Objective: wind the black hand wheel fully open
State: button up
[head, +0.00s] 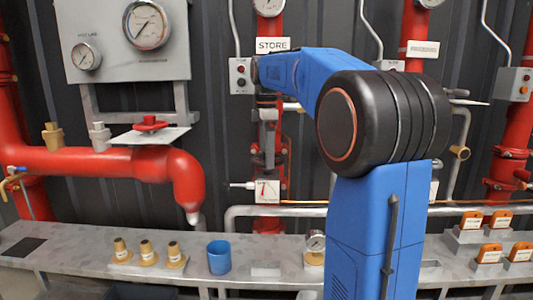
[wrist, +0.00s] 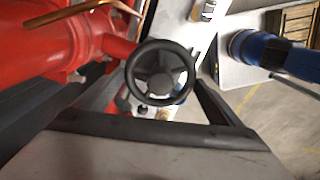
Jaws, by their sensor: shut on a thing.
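The black hand wheel (wrist: 160,72) shows in the middle of the wrist view, nearly face-on, with a round rim and spokes around a hub. My gripper (wrist: 162,94) reaches in from the bottom of that view and is shut on the wheel; the exact contact on the rim is hard to make out. In the head view my blue arm bends over to the left and its wrist end is at the red pipe below the STORE sign. The wheel cannot be made out clearly there.
Red pipework (wrist: 60,50) and a thin copper pipe (wrist: 75,14) run close on the wheel's left. In the head view, a steel bench (head: 90,250) below carries a blue cup (head: 219,257) and several brass fittings. A switch box (head: 241,76) is left of my wrist.

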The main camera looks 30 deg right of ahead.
jog(key=n, duration=0.6)
jog(key=shift+s, duration=0.15)
jog(key=o, duration=1.1)
jog(key=shift+r, duration=3.5)
